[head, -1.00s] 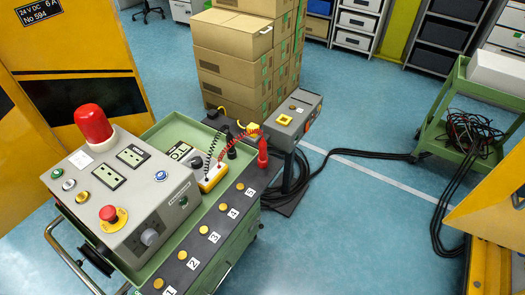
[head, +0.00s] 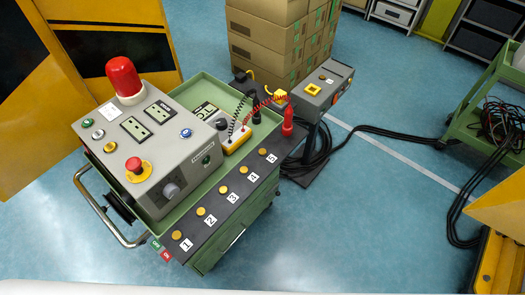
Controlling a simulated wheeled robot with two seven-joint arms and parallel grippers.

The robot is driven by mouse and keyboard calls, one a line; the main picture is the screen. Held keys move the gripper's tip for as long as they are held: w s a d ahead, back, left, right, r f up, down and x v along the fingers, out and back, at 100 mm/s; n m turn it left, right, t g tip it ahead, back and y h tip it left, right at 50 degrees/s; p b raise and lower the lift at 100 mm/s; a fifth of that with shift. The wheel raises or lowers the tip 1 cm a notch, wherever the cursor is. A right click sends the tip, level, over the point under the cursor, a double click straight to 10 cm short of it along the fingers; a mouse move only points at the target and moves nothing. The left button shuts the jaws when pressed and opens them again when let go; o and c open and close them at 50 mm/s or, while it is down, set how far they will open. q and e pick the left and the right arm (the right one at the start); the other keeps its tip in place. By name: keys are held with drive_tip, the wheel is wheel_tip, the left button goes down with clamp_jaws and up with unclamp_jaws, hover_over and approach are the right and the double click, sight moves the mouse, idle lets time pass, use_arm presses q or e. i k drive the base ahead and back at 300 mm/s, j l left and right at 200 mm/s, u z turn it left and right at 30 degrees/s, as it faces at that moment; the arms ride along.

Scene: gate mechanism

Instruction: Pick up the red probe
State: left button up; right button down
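The red probe (head: 288,121) stands upright at the far right end of the green cart, close to the button labelled 5. A coiled red wire runs from it to a small yellow and white meter box (head: 236,141). A black probe (head: 256,108) stands a little to the left of it, with a coiled black wire. Neither of my grippers is visible. A pale rounded shape lies along the bottom edge, and I cannot tell what it is.
A grey control box (head: 150,150) with a red lamp and buttons stands on the cart (head: 220,245). A grey box (head: 322,85) on a post stands right of the probe. Cardboard boxes (head: 270,45) are stacked behind. Black cables cross the blue floor at right.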

sight(287, 126)
drive_tip(key=i+l+u, duration=0.1)
drive_tip(key=u, duration=0.4)
drive_tip(key=i+l+u, duration=0.2)
drive_tip(key=u, duration=0.3)
